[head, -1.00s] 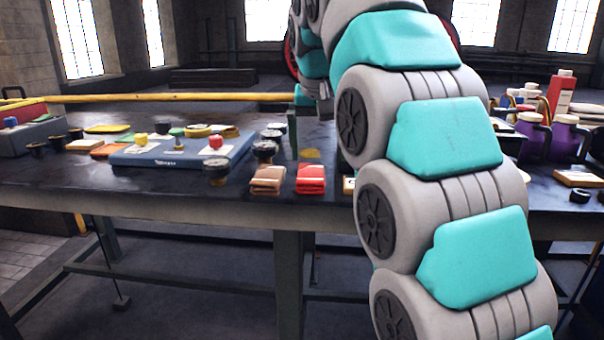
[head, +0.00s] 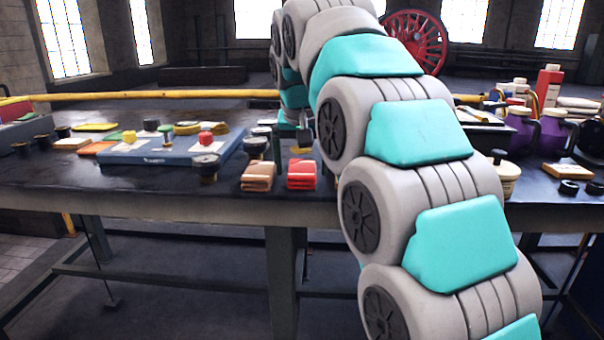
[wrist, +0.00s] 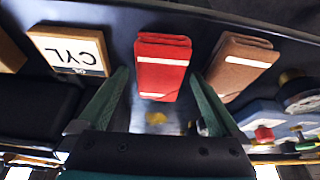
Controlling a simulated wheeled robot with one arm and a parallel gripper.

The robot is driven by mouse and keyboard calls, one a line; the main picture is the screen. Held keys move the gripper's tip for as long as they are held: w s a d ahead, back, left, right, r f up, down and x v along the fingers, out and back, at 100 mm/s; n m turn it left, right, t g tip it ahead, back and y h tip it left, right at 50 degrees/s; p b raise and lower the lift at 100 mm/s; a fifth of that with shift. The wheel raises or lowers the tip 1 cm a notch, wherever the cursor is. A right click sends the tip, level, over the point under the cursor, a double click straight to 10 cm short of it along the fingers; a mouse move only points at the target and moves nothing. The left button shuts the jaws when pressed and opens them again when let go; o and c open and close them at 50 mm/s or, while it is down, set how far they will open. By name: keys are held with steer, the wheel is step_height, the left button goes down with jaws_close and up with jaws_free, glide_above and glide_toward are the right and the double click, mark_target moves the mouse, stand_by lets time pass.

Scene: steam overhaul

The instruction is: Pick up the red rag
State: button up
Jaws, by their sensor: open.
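The red rag (head: 301,174) is a folded cloth with a pale band, lying near the front edge of the dark workbench (head: 120,188) in the head view. In the wrist view the red rag (wrist: 162,72) is upper centre, between the fingers of my gripper (wrist: 159,77). The gripper is open and empty, with one green finger on each side of the rag in the picture. I cannot tell how high the fingertips are above the bench. In the head view my arm hides most of the gripper.
A folded brown rag (head: 258,176) lies close left of the red one. A blue board (head: 165,152) with knobs and dark-based gauges stands further left. A block marked CYL (wrist: 70,50) shows in the wrist view. Purple containers (head: 552,135) stand at the right.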

steer(key=shift+w+f, duration=0.1)
steer(key=shift+f, duration=0.15)
steer(key=shift+f, duration=0.25)
stand_by(0.4)
steer(key=c, duration=1.3)
